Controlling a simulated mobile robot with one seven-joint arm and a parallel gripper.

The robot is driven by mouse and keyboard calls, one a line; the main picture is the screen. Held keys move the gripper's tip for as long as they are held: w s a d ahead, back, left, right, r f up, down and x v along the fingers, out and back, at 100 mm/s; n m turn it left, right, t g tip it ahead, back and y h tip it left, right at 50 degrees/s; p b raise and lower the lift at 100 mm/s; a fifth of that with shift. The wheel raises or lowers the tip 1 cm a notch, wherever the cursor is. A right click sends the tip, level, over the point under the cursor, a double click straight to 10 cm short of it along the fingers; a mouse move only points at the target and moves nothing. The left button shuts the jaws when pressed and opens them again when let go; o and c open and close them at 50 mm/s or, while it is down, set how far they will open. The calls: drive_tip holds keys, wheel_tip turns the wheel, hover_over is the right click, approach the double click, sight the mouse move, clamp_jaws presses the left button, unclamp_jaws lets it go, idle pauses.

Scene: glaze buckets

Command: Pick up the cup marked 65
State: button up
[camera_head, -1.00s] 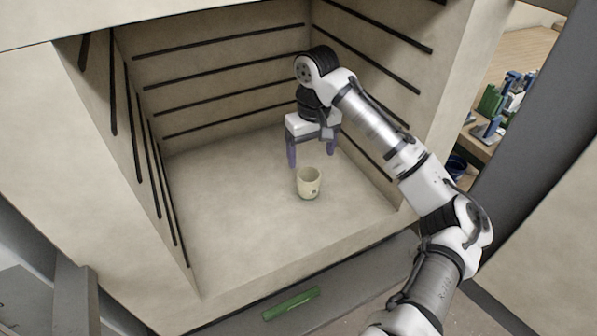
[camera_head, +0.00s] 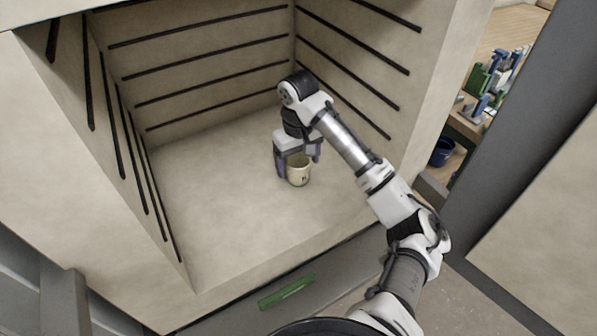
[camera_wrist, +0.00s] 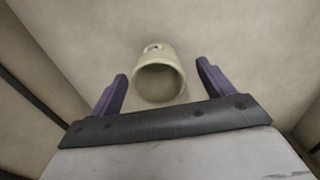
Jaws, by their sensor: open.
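A cream cup (camera_head: 299,175) stands upright on the floor of a kiln-like chamber (camera_head: 215,215). A dark mark shows on its front side, too small to read as a number. My gripper (camera_head: 297,167) is open and low over the cup, pointing down. In the wrist view the cup (camera_wrist: 158,78) lies between the two purple fingers of my gripper (camera_wrist: 163,80), with a gap on each side. Its round mouth faces the camera and its inside looks empty. In the head view the gripper hides part of the cup's rim.
The chamber's walls carry dark horizontal grooves (camera_head: 200,75) and close in on the left, back and right. A green handle (camera_head: 287,291) is on the front below the opening. A blue bucket (camera_head: 442,152) stands outside at right. The chamber floor around the cup is clear.

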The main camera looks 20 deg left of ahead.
sight(298, 166)
drive_tip(key=f, duration=0.4)
drive_tip(key=shift+w+f+p, duration=0.2)
drive_tip(key=shift+p, duration=0.2)
drive_tip(key=c, duration=1.2)
